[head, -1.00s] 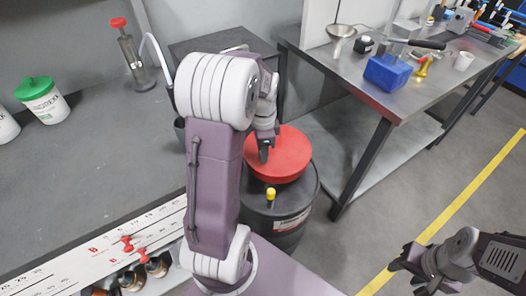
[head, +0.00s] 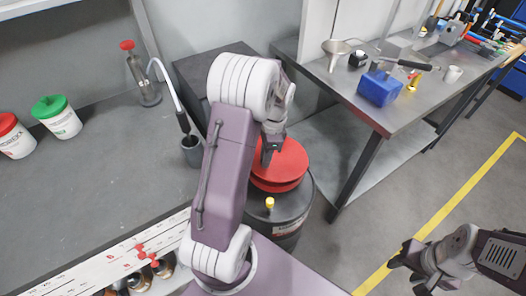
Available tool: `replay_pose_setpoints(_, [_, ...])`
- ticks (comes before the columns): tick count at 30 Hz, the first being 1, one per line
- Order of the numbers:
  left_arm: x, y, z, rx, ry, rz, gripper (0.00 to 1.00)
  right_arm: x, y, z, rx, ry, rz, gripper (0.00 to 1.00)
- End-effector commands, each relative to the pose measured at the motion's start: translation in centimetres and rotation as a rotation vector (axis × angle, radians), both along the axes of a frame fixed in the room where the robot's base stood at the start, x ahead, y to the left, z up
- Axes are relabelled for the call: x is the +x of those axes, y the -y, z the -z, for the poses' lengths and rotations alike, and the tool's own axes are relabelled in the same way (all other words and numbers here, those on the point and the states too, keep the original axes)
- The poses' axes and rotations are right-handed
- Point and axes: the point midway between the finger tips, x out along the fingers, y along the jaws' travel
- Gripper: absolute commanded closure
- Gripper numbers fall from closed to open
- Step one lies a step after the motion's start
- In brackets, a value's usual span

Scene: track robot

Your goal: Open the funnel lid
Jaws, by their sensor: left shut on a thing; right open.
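The red funnel lid (head: 290,158) is above the red funnel (head: 278,187) on top of a dark drum (head: 292,212). Two red layers show, with a thin dark line between them, so the lid looks slightly raised or tilted. My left gripper (head: 267,158) is shut at the left edge of the lid. Its exact grip is partly hidden by my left arm, which also covers the left part of the lid and funnel. My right gripper (head: 396,263) is open and empty over the floor at the lower right, well apart from the drum.
A yellow cap (head: 270,202) sits on the drum's top. A metal table (head: 400,112) with a blue box (head: 379,89) is at right. Floor is clear at right.

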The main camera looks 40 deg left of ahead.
Motion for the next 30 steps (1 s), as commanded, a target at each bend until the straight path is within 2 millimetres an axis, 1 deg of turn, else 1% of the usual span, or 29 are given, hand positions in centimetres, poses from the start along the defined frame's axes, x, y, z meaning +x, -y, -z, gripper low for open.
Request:
replay_pose_setpoints(1, [0.3, 0.3, -2.6, 0.012, -0.037, 0.005, 1.0, 0.0, 0.0, -3.8, 0.0, 0.0, 0.0, 0.55])
replay_pose_setpoints(3, [0.8, 0.5, -3.5, 0.034, -0.089, 0.004, 1.0, 0.0, 0.0, -6.2, 0.0, 0.0, 0.0, 0.55])
replay_pose_setpoints(6, [1.6, 0.7, -4.6, 0.065, -0.159, 0.003, 1.0, 0.0, 0.0, -9.0, 0.0, 0.0, 0.0, 0.55])
replay_pose_setpoints(9, [2.4, 1.0, -5.2, 0.091, -0.22, 0.002, 1.0, 0.0, 0.0, -10.9, 0.0, 0.0, 0.0, 0.55])
replay_pose_setpoints(12, [3.0, 1.3, -5.6, 0.113, -0.273, 0.001, 1.0, 0.0, 0.0, -12.1, 0.0, 0.0, 0.0, 0.55])
replay_pose_setpoints(18, [4.1, 1.7, -6.4, 0.147, -0.35, -0.001, 1.0, 0.0, 0.0, -13.5, 0.0, 0.0, 0.0, 0.55])
replay_pose_setpoints(24, [4.7, 2.0, -6.8, 0.165, -0.398, 0.0, 1.0, 0.0, 0.0, -14.1, 0.0, 0.0, 0.0, 0.55])
replay_pose_setpoints(30, [5.0, 2.1, -7.0, 0.172, -0.416, -0.001, 1.0, 0.0, 0.0, -14.3, 0.0, 0.0, 0.0, 0.55])
